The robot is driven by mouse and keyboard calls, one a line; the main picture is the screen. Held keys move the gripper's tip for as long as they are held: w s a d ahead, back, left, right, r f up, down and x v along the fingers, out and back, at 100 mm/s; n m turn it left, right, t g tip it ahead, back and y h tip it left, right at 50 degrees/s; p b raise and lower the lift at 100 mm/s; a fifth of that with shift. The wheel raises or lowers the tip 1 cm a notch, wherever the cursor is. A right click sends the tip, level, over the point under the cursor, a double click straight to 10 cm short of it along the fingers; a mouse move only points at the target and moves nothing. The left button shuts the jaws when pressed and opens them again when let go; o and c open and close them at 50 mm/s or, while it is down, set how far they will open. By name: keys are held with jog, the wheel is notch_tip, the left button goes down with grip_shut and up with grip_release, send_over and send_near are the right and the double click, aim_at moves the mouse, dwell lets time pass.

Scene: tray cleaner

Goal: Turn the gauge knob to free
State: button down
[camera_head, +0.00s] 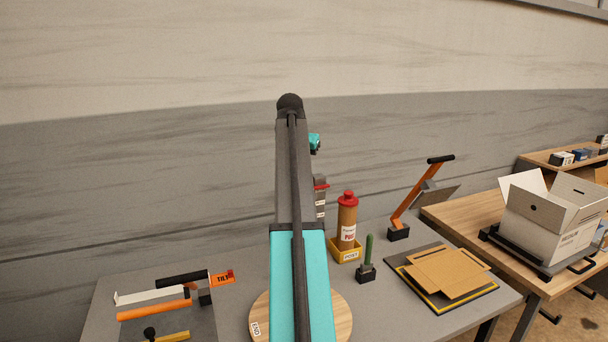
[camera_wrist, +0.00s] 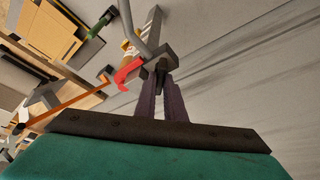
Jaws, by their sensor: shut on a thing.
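In the wrist view, the two fingers of my gripper (camera_wrist: 161,78) are close together at the top of a grey post (camera_wrist: 150,28). They are shut on a small dark piece there, which looks like the gauge knob; the fingertips hide most of it. A red curved pointer (camera_wrist: 128,73) sticks out beside the fingertips. In the head view my arm covers the gripper and the knob. Only part of the grey gauge post (camera_head: 320,205) shows right of my arm, with the red part (camera_head: 321,186) at its top. The scale markings are too small to read.
Right of the post stand a brown red-capped bottle (camera_head: 347,220) in a yellow holder, a green-handled tool (camera_head: 369,250) and an orange lever (camera_head: 408,200). A round wooden board (camera_head: 343,318) lies under my arm. An orange-handled device (camera_head: 160,311) is at left.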

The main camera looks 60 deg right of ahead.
jog(key=n, duration=0.1)
jog(key=n+t, duration=0.1)
jog(key=n, duration=0.2)
jog(key=shift+s+f+y+b, duration=0.1)
jog(key=shift+s+y+b, duration=0.2)
jog(key=shift+y+b, duration=0.1)
jog(key=shift+s+d+n+t+y+b, duration=0.1)
jog(key=shift+n+t+y+b, duration=0.45)
jog(key=shift+n, duration=1.95)
jog(key=shift+t, duration=0.35)
jog(key=c, duration=1.8)
grip_release()
jog(key=shift+s, duration=0.1)
jog(key=shift+c, duration=0.2)
jog(key=shift+r, duration=0.25)
